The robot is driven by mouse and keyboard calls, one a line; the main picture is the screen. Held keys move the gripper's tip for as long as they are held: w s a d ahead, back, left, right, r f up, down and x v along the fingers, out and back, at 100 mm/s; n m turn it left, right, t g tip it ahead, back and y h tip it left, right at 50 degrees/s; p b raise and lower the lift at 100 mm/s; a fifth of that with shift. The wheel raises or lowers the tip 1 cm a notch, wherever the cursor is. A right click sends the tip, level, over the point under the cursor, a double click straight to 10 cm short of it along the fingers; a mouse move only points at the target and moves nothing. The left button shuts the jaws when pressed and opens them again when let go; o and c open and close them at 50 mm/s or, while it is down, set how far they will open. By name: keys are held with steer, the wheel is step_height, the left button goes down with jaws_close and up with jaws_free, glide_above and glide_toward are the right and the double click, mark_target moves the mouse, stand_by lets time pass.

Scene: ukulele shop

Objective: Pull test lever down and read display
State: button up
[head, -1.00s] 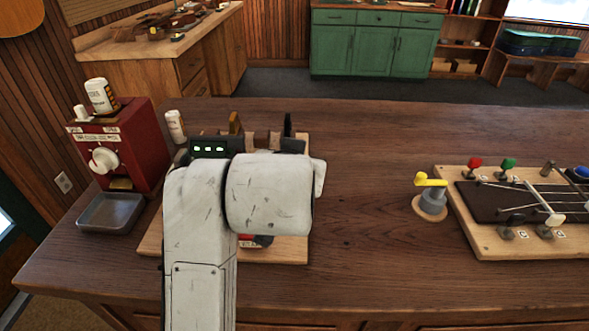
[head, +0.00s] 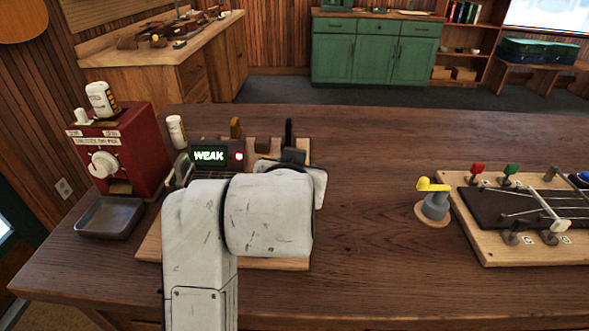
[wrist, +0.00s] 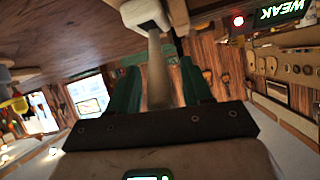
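The display (head: 209,156) on the tester is lit and reads "WEAK" in pale green letters, with a red light at its right end. The same word shows upside down in the wrist view (wrist: 283,10). The tester's wooden base (head: 150,245) is partly hidden by my arm. My gripper (wrist: 158,75) is hidden behind my arm in the head view. In the wrist view its two green fingers stand apart, with a pale rod (wrist: 157,75) between them and visible gaps on both sides. I cannot tell for sure whether this rod is the test lever.
A red box with a white dial (head: 130,150) and a grey metal tray (head: 110,217) stand at the left. A small white bottle (head: 176,131) is beside the tester. A yellow-handled crank (head: 434,205) and a stringed board (head: 485,240) are at the right. The middle tabletop is clear.

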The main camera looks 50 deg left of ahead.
steer(key=v, duration=1)
steer(key=shift+s+d+r, duration=0.15)
steer(key=shift+s+d, duration=0.1)
steer(key=shift+d, duration=0.05)
stand_by(0.4)
